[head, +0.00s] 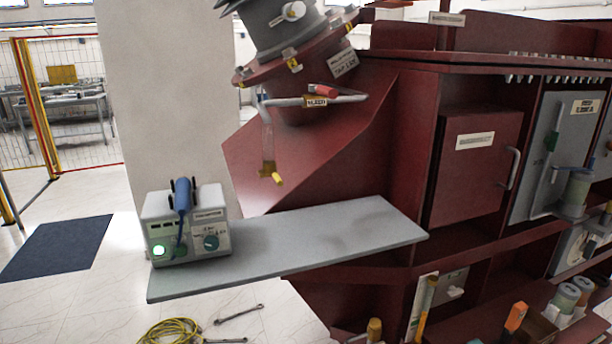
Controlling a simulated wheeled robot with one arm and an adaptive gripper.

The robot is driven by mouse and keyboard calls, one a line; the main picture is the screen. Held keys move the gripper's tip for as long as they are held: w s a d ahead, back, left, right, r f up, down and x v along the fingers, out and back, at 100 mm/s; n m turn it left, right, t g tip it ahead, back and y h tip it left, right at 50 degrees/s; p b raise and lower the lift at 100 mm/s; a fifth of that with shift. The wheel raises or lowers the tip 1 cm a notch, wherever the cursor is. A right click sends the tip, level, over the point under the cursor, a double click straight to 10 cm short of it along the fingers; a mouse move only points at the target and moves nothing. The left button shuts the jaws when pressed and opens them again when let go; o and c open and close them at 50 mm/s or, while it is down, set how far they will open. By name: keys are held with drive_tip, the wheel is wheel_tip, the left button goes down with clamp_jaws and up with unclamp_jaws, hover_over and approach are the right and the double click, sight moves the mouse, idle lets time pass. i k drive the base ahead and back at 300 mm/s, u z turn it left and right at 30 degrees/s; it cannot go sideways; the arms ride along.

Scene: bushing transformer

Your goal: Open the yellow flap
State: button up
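A small yellow piece (270,170), the likeliest yellow flap, sits at the lower end of a thin hanging strip. The strip hangs below a grey pipe (290,101) with a red handle (326,91), under the tilted grey bushing (282,28). The yellow piece is too small to tell whether it is open or shut. It is in front of the dark red transformer body (330,150), above the grey shelf. My gripper is not in view.
A grey shelf (340,232) juts out to the left, with a white control box (187,225) and blue-handled tool (182,196) on its left end. A red cabinet door (475,170) is at right. Yellow cable (172,332) and wrenches (238,314) lie on the floor.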

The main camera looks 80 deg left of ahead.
sight(261, 173)
drive_tip(key=k, duration=0.95)
drive_tip(key=u, duration=1.65)
